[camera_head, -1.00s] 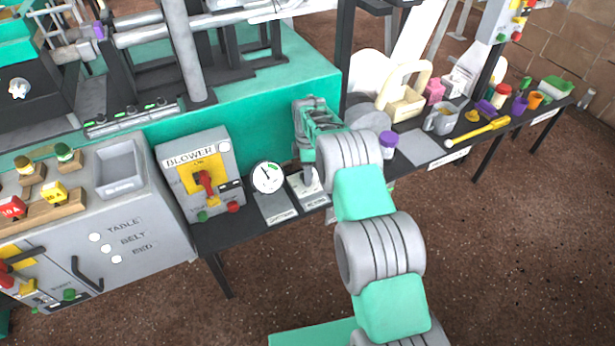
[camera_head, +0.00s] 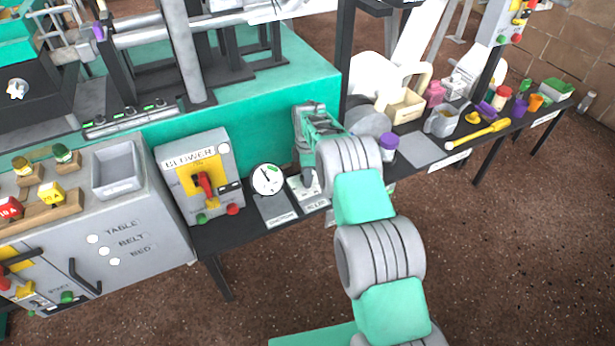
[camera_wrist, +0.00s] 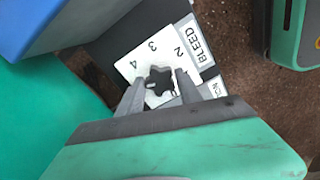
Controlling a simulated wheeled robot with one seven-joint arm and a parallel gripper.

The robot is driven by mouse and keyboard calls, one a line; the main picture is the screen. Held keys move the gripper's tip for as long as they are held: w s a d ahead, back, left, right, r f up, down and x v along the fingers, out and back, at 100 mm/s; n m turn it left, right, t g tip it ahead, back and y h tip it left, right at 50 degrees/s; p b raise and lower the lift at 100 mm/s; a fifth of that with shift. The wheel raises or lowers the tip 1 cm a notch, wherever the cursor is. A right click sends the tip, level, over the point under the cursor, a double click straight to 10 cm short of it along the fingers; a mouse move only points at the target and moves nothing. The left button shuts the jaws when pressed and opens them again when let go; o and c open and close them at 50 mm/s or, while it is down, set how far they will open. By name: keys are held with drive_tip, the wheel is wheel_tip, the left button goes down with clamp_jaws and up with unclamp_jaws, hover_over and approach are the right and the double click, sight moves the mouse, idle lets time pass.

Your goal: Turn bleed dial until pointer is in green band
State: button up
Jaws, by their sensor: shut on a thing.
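The bleed dial is a dark lobed knob (camera_wrist: 158,80) on a white plate with numbers, of which 2, 3 and 4 show, beside a BLEED label (camera_wrist: 202,40). My gripper (camera_wrist: 160,82) has one finger on each side of the knob and is shut on it. In the head view my gripper (camera_head: 308,178) reaches down over the dial's white plate (camera_head: 308,193) and hides the knob. The round white gauge (camera_head: 268,179) stands just left of it, with a dark pointer and a small green patch. It is too small to tell whether the pointer lies in the green.
The BLOWER box (camera_head: 199,176) with a red lever stands left of the gauge. A purple-capped jar (camera_head: 388,148), a grey mug (camera_head: 442,122) and a yellow tool (camera_head: 483,133) are on the bench to the right. A teal machine wall (camera_head: 240,135) rises behind.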

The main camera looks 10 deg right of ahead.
clamp_jaws()
drive_tip(key=m+b, duration=0.1)
drive_tip(key=m, duration=0.3)
drive_tip(key=shift+f, duration=0.1)
drive_tip(key=m, duration=0.4)
drive_tip(key=m+b, duration=0.1)
drive_tip(key=m, duration=0.3)
drive_tip(key=shift+m, duration=0.3)
drive_tip(key=m, duration=0.5)
drive_tip(key=o, duration=1)
unclamp_jaws()
drive_tip(key=shift+o, duration=0.2)
